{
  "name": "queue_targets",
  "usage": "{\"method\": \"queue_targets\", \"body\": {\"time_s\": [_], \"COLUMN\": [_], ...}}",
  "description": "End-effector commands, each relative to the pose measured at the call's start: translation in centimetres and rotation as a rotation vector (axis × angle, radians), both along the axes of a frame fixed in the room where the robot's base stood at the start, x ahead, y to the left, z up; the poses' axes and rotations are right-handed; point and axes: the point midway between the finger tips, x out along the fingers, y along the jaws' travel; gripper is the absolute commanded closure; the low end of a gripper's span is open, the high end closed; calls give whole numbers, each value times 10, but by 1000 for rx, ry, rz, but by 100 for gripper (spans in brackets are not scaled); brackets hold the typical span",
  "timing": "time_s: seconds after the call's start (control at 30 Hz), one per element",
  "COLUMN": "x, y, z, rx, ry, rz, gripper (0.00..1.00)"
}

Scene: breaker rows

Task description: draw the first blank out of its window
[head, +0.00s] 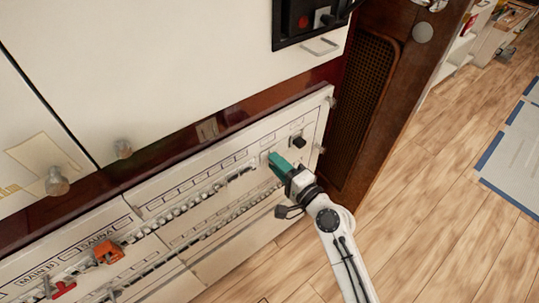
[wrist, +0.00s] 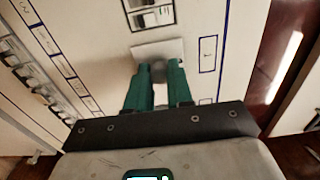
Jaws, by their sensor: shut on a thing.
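My gripper (head: 279,163) reaches the right end of the white breaker panel (head: 215,222). In the wrist view its green fingers (wrist: 158,78) are closed on a small grey knob at the middle of a pale square plate, the blank (wrist: 150,49). The blank looks close to the panel face; whether it is still seated in its window I cannot tell. In the head view the fingers hide most of the blank.
A black knob (head: 298,142) sits on the panel just right of my gripper. An orange breaker clip (head: 107,252) and a red one (head: 64,289) are at the lower left. A brown speaker cabinet (head: 368,85) stands to the right. Wood floor (head: 440,200) is open at right.

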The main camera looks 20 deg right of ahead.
Motion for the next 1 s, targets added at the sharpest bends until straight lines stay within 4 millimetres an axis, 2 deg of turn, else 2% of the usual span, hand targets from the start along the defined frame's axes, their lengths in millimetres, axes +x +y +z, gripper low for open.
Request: {"method": "queue_targets", "body": {"time_s": [1.0], "x": [-32], "y": [-11], "z": [0], "rx": [0], "ry": [0], "rz": [-1], "gripper": [100]}}
